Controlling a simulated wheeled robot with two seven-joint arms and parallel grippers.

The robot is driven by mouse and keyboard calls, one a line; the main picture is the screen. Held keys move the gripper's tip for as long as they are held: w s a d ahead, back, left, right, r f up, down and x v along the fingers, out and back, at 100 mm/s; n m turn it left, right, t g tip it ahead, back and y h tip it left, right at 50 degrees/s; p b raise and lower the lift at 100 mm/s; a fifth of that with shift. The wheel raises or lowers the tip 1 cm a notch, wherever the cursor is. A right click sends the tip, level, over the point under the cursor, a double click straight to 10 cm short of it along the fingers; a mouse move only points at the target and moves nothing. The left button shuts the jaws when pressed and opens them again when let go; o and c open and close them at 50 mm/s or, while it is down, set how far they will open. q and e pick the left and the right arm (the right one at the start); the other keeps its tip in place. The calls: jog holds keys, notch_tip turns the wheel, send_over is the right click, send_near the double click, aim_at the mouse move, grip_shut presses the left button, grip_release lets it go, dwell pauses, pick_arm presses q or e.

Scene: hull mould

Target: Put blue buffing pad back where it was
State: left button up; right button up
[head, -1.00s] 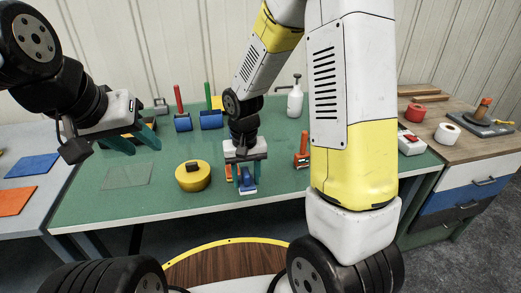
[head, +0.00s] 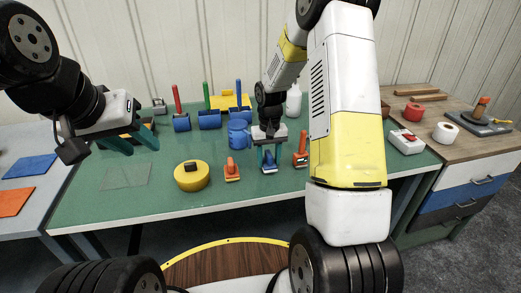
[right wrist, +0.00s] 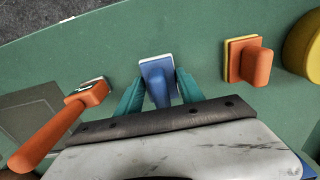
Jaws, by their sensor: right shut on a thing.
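The blue buffing pad (head: 268,168) is between the teal fingers of my right gripper (head: 268,158), near the front of the green table (head: 155,205). In the right wrist view the pad (right wrist: 157,78) sits upright between the two fingertips, which are shut on its sides. It is at or just above the table; I cannot tell if it touches. An orange pad (head: 232,170) stands to its left and an orange-handled tool (head: 301,150) to its right. My left gripper (head: 130,143) is open and empty above the table's left part.
A yellow round block (head: 192,176) stands left of the orange pad. Several rollers, one with a red handle (head: 180,121), and a white bottle (head: 293,102) stand further back. A faint square sheet (head: 125,176) lies at left.

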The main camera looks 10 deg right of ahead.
aim_at(269, 153)
jog(key=shift+f, duration=0.55)
jog(key=shift+f, duration=0.15)
jog(key=o, duration=1.2)
notch_tip(269, 153, up, 12)
jog(key=shift+r, duration=0.15)
jog(key=s+a+r+t+y, duration=0.1)
jog(key=s+r+t, duration=0.2)
jog(key=s+r, duration=0.5)
jog(key=s+a+r+t+y, duration=0.1)
jog(key=s+r+t, duration=0.2)
jog(key=s+r, duration=0.5)
jog(key=s, duration=0.8)
jog(key=shift+r, duration=0.2)
